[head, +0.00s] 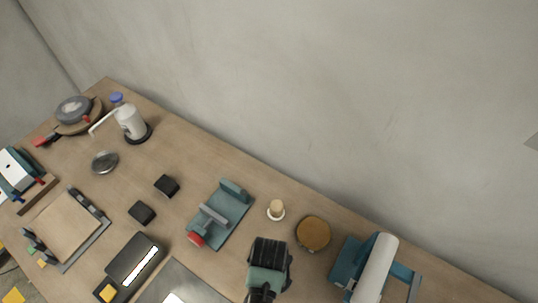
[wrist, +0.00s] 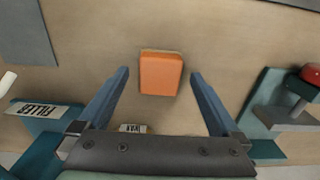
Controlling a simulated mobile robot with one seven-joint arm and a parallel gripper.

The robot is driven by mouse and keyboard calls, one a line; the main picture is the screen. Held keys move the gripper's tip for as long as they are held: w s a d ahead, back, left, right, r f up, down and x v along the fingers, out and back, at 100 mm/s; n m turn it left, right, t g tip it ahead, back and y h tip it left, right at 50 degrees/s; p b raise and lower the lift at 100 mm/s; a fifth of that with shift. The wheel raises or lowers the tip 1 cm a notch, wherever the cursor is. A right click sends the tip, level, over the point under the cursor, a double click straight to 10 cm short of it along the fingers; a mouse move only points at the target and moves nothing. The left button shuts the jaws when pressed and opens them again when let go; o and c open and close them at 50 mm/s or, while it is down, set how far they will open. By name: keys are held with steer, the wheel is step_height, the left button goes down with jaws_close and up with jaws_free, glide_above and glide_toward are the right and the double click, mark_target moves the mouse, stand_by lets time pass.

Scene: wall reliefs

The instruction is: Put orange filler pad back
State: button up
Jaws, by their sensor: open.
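In the wrist view, the orange filler pad (wrist: 161,74) lies on the wooden bench top, ahead of my gripper (wrist: 158,76). My gripper is open. Its two blue-grey fingers stand apart to the left and right of the pad, with a gap on each side. At the left of the wrist view is a teal holder (wrist: 38,144) with a FILLER label (wrist: 40,110), which appears upside down. A WAX label (wrist: 133,128) shows just beyond my gripper's palm, partly hidden. I cannot make out the filler pad in the head view.
A teal fixture with a red knob (wrist: 311,74) is at the right of the wrist view; it also shows in the head view (head: 222,212). A white roll on a teal stand (head: 375,268) is at the right. A round brown disc (head: 313,233) lies between them.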

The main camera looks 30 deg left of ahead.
step_height(320, 180, up, 10)
steer(key=w+a+r+t+y, duration=0.15)
steer(key=w+r+t, duration=0.65)
steer(key=w+r, duration=0.9)
steer(key=w+d+r+t, duration=0.1)
steer(key=w+r+t, duration=0.2)
steer(key=r, duration=0.4)
steer(key=w+d+r+t, duration=0.2)
steer(key=w+r+t, duration=0.1)
steer(key=r, duration=0.5)
steer(key=d+r+t, duration=0.3)
steer(key=r+t, duration=0.2)
steer(key=r, duration=1.2)
steer(key=s+d+r+t+h, duration=0.1)
steer(key=s+r+t, duration=0.3)
steer(key=r, duration=0.5)
steer(key=s+d+r+t+h, duration=0.1)
steer(key=s+d+r+t, duration=0.3)
steer(key=s+r, duration=0.4)
step_height(320, 180, up, 2)
steer(key=shift+r, duration=0.15)
steer(key=shift+d, duration=0.1)
